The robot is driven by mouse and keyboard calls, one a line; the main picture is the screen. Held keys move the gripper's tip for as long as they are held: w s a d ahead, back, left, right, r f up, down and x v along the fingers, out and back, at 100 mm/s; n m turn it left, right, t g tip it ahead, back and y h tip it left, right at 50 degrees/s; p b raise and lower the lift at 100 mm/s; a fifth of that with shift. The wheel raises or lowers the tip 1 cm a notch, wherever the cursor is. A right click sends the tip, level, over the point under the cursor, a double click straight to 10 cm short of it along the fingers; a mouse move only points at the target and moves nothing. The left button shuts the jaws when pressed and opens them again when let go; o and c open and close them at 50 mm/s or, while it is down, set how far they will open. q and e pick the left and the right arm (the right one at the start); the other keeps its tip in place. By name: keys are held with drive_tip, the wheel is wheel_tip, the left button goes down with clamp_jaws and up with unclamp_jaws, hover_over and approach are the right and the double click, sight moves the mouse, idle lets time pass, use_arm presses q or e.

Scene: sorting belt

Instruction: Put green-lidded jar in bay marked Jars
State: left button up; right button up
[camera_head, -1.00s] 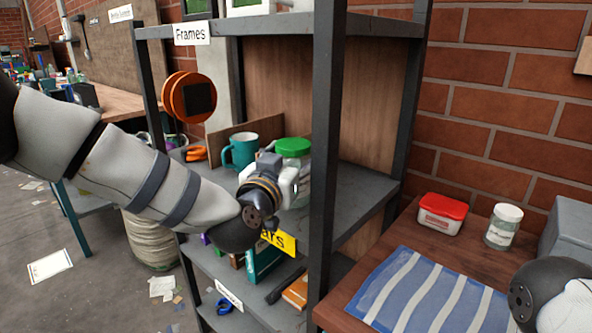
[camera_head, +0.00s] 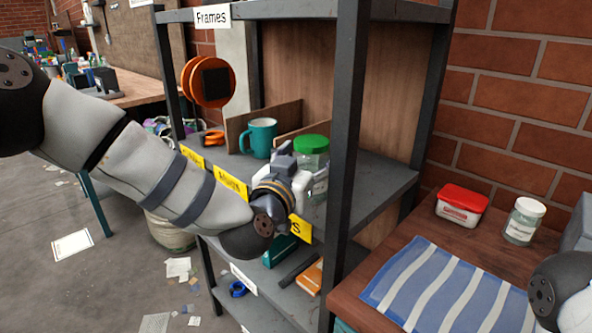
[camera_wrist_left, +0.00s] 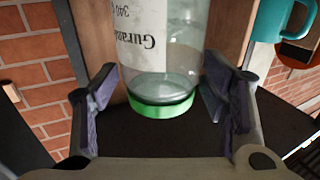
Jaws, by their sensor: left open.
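The clear jar (camera_head: 317,161) with a green lid (camera_head: 311,143) and white label stands on the middle shelf, in the right-hand bay. My left gripper (camera_head: 295,166) is in front of it and hides its lower left part. In the left wrist view the jar (camera_wrist_left: 175,62) appears lid-down, between the open fingers of my left gripper (camera_wrist_left: 160,75), with gaps showing at both sides. The yellow bay tag (camera_head: 300,229) under it is partly covered by my wrist; only a final "S" reads clearly. My right gripper is out of view; only part of that arm shows at lower right.
A teal mug (camera_head: 262,137) stands in the bay to the left, beyond a low wooden divider (camera_head: 299,131). A dark shelf post (camera_head: 343,150) rises just right of the jar. A side table holds a red-lidded tub (camera_head: 461,204), a white-lidded jar (camera_head: 524,220) and a striped cloth (camera_head: 447,295).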

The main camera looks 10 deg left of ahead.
use_arm(q)
drive_tip(key=p+v, duration=0.1)
drive_tip(key=v, duration=0.9)
drive_tip(key=s+a+f+g, duration=0.1)
drive_tip(key=s+f+g, duration=0.4)
drive_tip(key=f, duration=0.4)
drive_tip(key=s+a+f+g+y, duration=0.1)
drive_tip(key=s+f+g, duration=0.1)
drive_tip(key=s+f, duration=0.55)
drive_tip(key=s+a+f+g, duration=0.2)
drive_tip(key=s+f+g, duration=0.25)
drive_tip(key=f, duration=0.65)
drive_tip(key=s+a+f+n+g+y, duration=0.1)
drive_tip(key=s+a+f+g, duration=0.1)
drive_tip(key=s, duration=0.7)
drive_tip(key=s+a+f+n+g+y, duration=0.1)
drive_tip(key=s+a+f+g, duration=0.2)
drive_tip(key=s, duration=0.5)
drive_tip(key=s+a+f+n+g+y, duration=0.1)
drive_tip(key=s+a+f+g, duration=0.1)
drive_tip(key=s, duration=0.7)
drive_tip(key=a+g, duration=0.1)
drive_tip(key=a, duration=0.1)
drive_tip(key=shift+s+a+f, duration=0.35)
drive_tip(key=shift+a, duration=0.05)
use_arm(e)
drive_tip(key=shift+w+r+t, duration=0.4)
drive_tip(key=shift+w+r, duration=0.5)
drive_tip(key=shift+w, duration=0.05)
